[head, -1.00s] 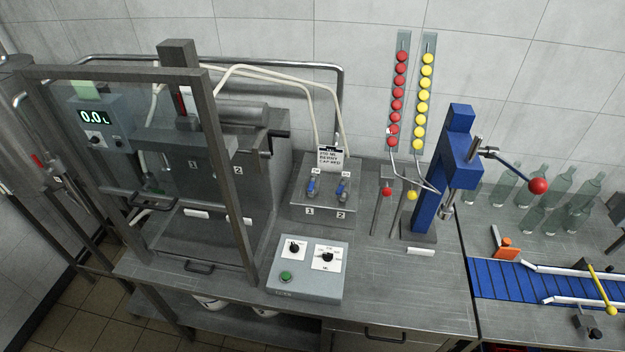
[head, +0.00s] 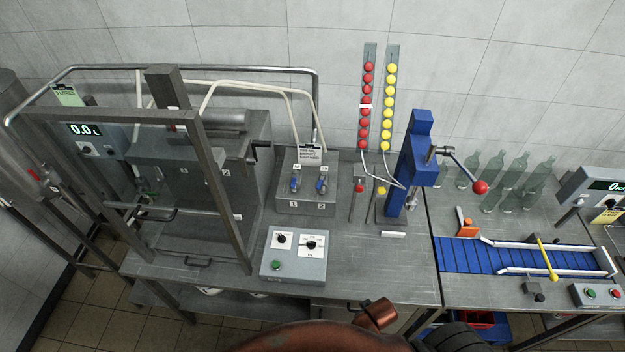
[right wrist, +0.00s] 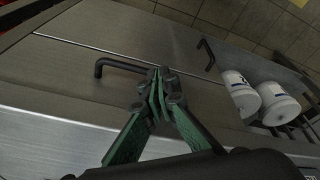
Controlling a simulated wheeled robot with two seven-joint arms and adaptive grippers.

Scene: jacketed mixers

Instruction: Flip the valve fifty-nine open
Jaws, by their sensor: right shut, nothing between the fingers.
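Two small valves with blue handles stand on a grey metal box at the back of the bench: the left one (head: 294,184) and the right one (head: 321,186). Each has a small white tag above it, too small to read, so I cannot tell which valve is fifty-nine. The box face carries the labels 1 and 2. In the right wrist view my right gripper (right wrist: 160,84) is shut and empty, in front of the bench's drawer fronts and well away from the valves. My left gripper is not in view.
A framed clear guard (head: 205,150) covers the filler on the left. A grey control box (head: 294,255) with a green button sits in front of the valves. A blue lever press (head: 411,165) and blue conveyor (head: 470,256) are to the right. White tubs (right wrist: 240,93) sit below.

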